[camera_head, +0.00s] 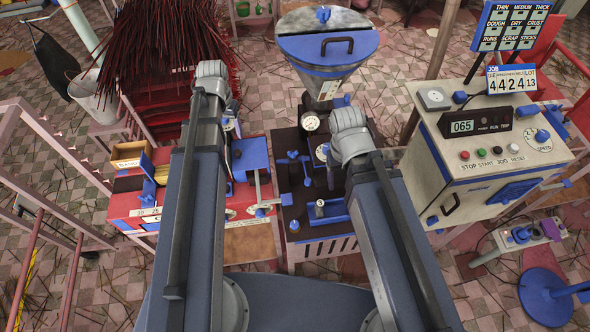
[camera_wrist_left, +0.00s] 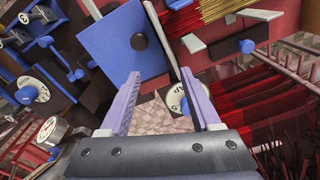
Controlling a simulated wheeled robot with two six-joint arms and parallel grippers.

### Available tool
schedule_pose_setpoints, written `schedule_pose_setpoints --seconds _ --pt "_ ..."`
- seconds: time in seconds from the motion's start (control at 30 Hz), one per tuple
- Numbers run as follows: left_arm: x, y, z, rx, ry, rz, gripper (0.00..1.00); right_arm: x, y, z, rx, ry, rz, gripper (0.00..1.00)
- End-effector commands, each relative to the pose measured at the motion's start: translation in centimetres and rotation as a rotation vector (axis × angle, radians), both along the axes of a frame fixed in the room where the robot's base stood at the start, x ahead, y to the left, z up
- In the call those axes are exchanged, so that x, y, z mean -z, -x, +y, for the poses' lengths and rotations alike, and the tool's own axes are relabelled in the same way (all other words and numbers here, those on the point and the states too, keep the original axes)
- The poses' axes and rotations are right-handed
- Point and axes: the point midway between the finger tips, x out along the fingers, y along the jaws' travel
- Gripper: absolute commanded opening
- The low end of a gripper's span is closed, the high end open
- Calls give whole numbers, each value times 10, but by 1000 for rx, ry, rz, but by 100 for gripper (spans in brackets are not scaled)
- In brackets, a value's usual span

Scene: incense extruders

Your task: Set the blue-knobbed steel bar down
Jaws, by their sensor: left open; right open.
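A blue plate with a dark knob (camera_wrist_left: 105,45) stands close by the left fingers. The black extruder with its blue-lidded hopper (camera_head: 325,55) stands between my arms. A control box (camera_head: 480,150) is at the right. Red sticks (camera_head: 165,45) fill the rack at upper left.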

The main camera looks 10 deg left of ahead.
Motion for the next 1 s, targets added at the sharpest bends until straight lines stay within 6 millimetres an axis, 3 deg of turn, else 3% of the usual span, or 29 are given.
schedule_pose_setpoints --seconds 0.03,0.2,0.3,0.4,0.6,1.0 --pt "0 13 -36 43 -6 12 64 0 0 0 0 0 0 70" --pt "0 52 -131 149 -37 53 64 0 0 0 0 0 0 70" --pt "0 77 -171 202 -58 69 64 0 0 0 0 0 0 70" --pt "-1 99 -199 241 -75 80 64 0 0 0 0 0 0 70" --pt "-1 122 -225 280 -97 89 64 0 0 0 0 0 0 70" --pt "3 123 -227 282 -99 90 64 4 0 0 0 0 0 70"
